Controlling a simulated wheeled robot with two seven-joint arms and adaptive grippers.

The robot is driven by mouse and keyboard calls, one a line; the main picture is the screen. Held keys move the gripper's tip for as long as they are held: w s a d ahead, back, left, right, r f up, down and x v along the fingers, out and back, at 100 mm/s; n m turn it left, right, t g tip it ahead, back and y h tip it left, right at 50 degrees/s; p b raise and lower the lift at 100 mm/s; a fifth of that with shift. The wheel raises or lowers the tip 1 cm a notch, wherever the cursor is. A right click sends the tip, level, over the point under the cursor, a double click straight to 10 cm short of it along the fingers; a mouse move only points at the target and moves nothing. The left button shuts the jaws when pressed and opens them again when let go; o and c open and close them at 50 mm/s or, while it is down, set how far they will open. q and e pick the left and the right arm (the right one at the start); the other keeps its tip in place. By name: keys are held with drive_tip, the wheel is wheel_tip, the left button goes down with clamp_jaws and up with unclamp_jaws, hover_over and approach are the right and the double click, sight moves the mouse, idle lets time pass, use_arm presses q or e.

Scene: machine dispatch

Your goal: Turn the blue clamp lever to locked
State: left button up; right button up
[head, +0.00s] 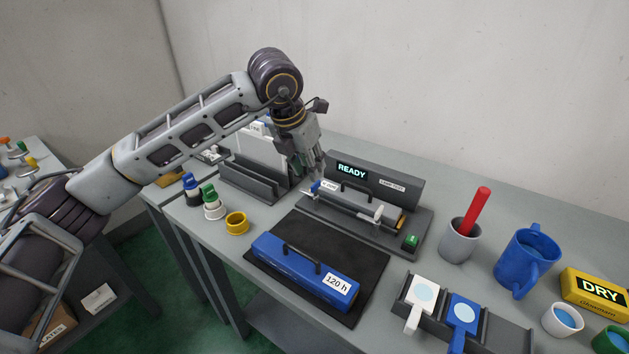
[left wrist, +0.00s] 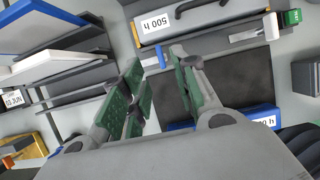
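The blue clamp lever (head: 316,186) shows as a small blue piece at the left end of the grey fixture (head: 422,220), beside the label of the grey module (head: 350,203) lying in it. My left gripper (head: 314,178) points down right at the lever and partly hides it. In the left wrist view its green-padded fingers (left wrist: 158,68) stand apart, with a gap between the tips. A small bluish piece shows between them. I cannot tell whether the fingers touch the lever. A white handle (head: 378,213) sits nearer the fixture's right end. My right gripper is not in view.
The fixture has a READY display (head: 352,171) and a green button (head: 411,241). A blue 120 h module (head: 300,270) lies on the black mat (head: 372,270) in front. A grey cup (head: 459,243) and blue mug (head: 527,262) stand right. A yellow ring (head: 237,222) stands left.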

sight(316, 183)
use_arm(q)
drive_tip(key=shift+x, duration=3.4)
clamp_jaws()
